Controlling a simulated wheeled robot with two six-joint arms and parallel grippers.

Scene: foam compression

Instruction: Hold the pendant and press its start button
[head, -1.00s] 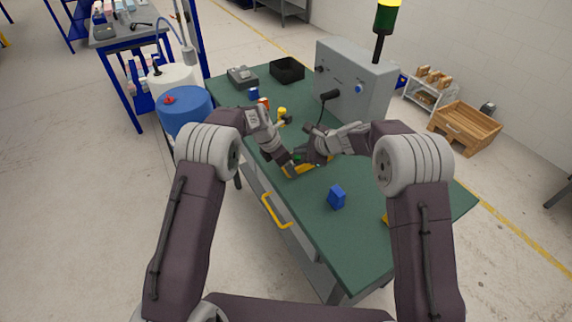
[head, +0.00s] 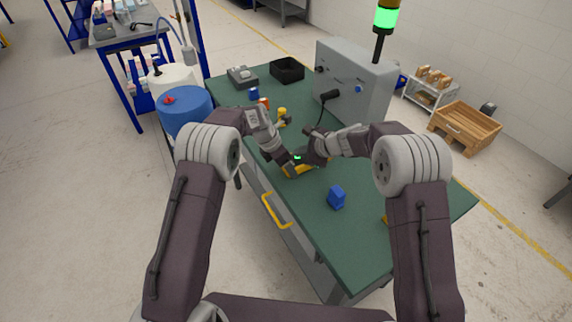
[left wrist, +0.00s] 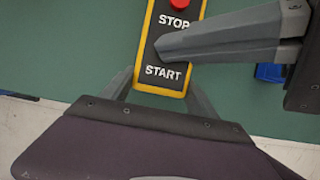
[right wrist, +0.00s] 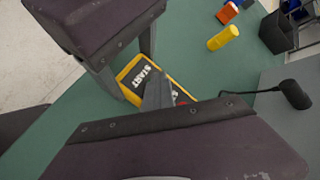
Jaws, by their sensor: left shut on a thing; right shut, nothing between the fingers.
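The pendant (head: 296,171) is a yellow-edged black box over the green table. In the left wrist view it (left wrist: 150,50) shows a red stop button (left wrist: 179,4) and the words STOP and START. My left gripper (left wrist: 160,88) is shut on its START end, one finger on each side. My right gripper (left wrist: 160,47) is shut and empty, its tips over the pendant face between the two words, hiding the start button there. A green glow (head: 298,157) shows at the pendant in the head view. The right wrist view also shows the pendant (right wrist: 128,69).
A grey control cabinet (head: 340,75) with a stack light (head: 385,18) lit green stands at the back right. A cabled black handle (head: 330,95) sits at its front. A black bin (head: 287,70) stands farther back.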

